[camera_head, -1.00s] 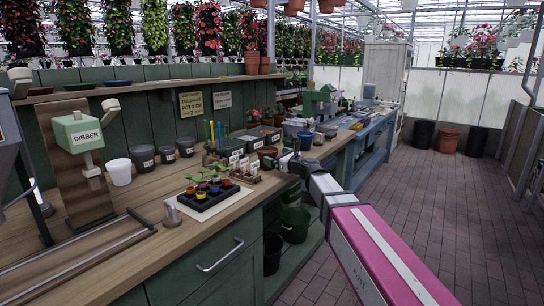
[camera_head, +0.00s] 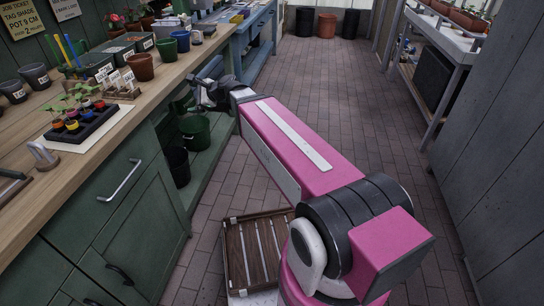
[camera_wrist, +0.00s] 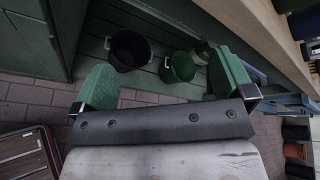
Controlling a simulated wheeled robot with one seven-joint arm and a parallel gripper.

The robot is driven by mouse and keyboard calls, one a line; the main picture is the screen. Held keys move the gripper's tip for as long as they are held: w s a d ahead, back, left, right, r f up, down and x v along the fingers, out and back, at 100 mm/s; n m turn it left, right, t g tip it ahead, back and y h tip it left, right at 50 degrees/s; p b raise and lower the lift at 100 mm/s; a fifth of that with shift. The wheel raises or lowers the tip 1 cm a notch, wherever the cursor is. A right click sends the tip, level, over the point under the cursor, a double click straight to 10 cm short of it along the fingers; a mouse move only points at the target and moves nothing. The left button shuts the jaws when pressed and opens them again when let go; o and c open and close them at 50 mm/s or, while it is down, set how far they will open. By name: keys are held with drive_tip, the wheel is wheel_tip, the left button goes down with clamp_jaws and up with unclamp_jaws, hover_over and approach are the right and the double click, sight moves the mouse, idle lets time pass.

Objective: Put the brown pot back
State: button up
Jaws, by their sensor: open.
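I cannot make out the brown pot in the wrist view. Other reddish-brown pots (camera_head: 326,25) stand far off on the floor.
Below the bench, a green bucket (camera_head: 195,132) and a black bucket (camera_head: 178,165) stand on the shelf; both show beyond my fingers in the wrist view. A blue pot (camera_head: 180,40) stands behind the brown pot. The aisle (camera_head: 320,100) is clear.

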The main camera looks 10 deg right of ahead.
drive_tip(key=s+d+f+n+g+h, duration=0.3)
drive_tip(key=s+d+f+n+h, duration=0.2)
drive_tip(key=d+f, duration=0.6)
drive_tip(key=s+d+f+n+g+h, duration=0.4)
drive_tip(key=s+d+f+n, duration=0.6)
drive_tip(key=d, duration=0.7)
wheel_tip(320, 180, down, 3)
drive_tip(key=h, duration=0.2)
drive_tip(key=shift+s+r+h, duration=0.15)
drive_tip(key=shift+r+h, duration=0.05)
drive_tip(key=shift+h, duration=0.1)
